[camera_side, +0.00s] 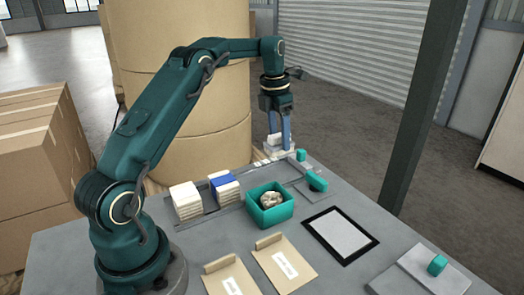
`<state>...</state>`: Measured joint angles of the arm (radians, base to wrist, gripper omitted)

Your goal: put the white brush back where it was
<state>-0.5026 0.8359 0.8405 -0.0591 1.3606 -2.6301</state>
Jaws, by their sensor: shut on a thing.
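My gripper (279,141) points straight down at the far edge of the grey table, its blue fingers shut on a small white thing. This appears to be the white brush (272,141). It is low, close to the table surface, and partly hidden by the fingers. I cannot tell whether it touches the table. A flat grey plate (300,190) with teal pieces (317,181) lies just in front and to the right of it. I cannot make out a marked place for the brush.
Two kraft folders (285,265), a black-framed sheet (341,234) and a grey plate with teal knob (437,265) lie nearer. Large kraft rolls (185,120) stand behind.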

